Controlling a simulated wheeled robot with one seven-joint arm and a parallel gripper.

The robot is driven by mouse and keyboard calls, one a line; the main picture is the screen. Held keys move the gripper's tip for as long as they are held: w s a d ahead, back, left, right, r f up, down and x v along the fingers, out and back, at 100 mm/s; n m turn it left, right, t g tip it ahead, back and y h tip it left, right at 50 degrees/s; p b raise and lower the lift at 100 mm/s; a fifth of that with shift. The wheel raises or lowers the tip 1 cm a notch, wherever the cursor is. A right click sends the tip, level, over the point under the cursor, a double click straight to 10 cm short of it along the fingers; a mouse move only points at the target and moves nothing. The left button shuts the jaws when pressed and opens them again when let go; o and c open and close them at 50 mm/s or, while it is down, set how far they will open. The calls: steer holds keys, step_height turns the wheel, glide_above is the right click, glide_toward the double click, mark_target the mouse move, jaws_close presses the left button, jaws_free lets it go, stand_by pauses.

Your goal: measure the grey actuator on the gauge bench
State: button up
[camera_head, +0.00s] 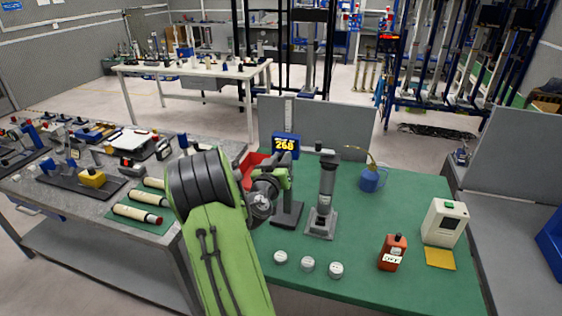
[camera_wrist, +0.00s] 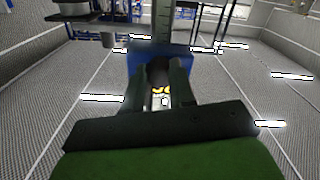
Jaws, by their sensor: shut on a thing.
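The grey actuator (camera_head: 326,190) stands upright on a square grey base on the green bench top (camera_head: 400,240) in the head view. Left of it is the height gauge, with a dark foot (camera_head: 287,214), an upright scale and a blue display head (camera_head: 286,144) with yellow digits that look like 268. A small dark part of the gauge reaches right, close to the actuator's top; contact cannot be told. My gripper (camera_head: 284,168) is just below the display. In the wrist view my gripper (camera_wrist: 157,72) is shut on a dark knob (camera_wrist: 158,75) in front of the blue head.
Three white round pieces (camera_head: 308,264) lie at the bench's front. A red bin (camera_head: 252,166) is behind my arm. A grey panel (camera_head: 345,130) stands along the back.

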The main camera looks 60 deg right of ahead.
steer(key=shift+f+b, duration=0.25)
steer(key=shift+b, duration=0.25)
steer(key=o, duration=0.9)
steer(key=shift+a, duration=0.1)
steer(key=a+b, duration=0.3)
steer(key=a, duration=0.2)
steer(key=s+a+b, duration=0.1)
steer(key=a+b, duration=0.2)
steer(key=a, duration=0.2)
steer(key=s+a+b, duration=0.1)
steer(key=a+b, duration=0.2)
steer(key=a, duration=0.2)
steer(key=shift+s+a, duration=0.25)
